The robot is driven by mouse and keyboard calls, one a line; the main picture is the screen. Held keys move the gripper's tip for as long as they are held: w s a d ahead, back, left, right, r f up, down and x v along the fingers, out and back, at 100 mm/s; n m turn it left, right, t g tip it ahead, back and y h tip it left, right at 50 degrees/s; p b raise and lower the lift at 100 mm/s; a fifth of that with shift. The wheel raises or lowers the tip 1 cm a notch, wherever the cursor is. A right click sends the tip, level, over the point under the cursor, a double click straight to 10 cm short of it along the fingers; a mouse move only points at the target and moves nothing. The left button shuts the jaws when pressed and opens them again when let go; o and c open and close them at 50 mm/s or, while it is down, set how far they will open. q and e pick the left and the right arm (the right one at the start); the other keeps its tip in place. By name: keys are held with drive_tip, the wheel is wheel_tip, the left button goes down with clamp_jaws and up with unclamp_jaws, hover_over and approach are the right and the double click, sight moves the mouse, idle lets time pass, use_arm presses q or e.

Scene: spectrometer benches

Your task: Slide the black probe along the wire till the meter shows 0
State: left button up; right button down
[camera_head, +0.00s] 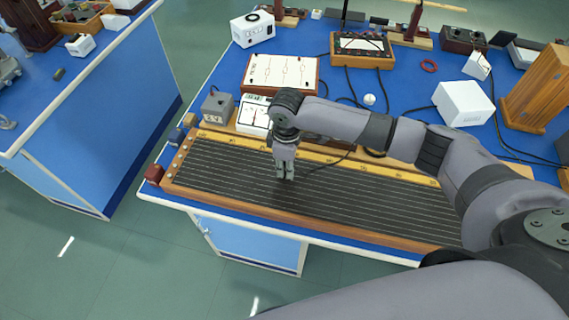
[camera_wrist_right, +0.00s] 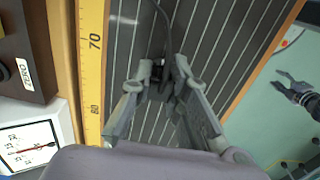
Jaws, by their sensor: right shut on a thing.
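The long dark wire board (camera_head: 225,163) has several parallel wires and a yellow scale (camera_head: 320,158) along its far edge. My right gripper (camera_head: 284,176) points down onto the board left of its middle. In the right wrist view its fingers (camera_wrist_right: 165,85) are shut on the black probe (camera_wrist_right: 158,68), between scale marks 70 and 80. The probe's tip and contact with a wire are hidden. The white-faced meter (camera_head: 252,116) stands behind the board; its red needle shows in the wrist view (camera_wrist_right: 30,150), but I cannot read its value. My left gripper (camera_wrist_right: 287,88) is open over the floor.
A white panel with a circuit diagram (camera_head: 281,73) and a grey box (camera_head: 217,105) stand behind the board. A white box (camera_head: 463,103) and a wooden stand (camera_head: 535,90) are to the right. Black leads cross the blue bench. The floor in front is clear.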

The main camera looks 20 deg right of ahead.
use_arm(q)
drive_tip(key=shift+r+p, duration=0.6)
idle(4.3)
drive_tip(key=shift+r+p, duration=0.55)
drive_tip(key=shift+s+r+p, duration=0.1)
drive_tip(key=shift+r+p, duration=0.2)
idle(2.3)
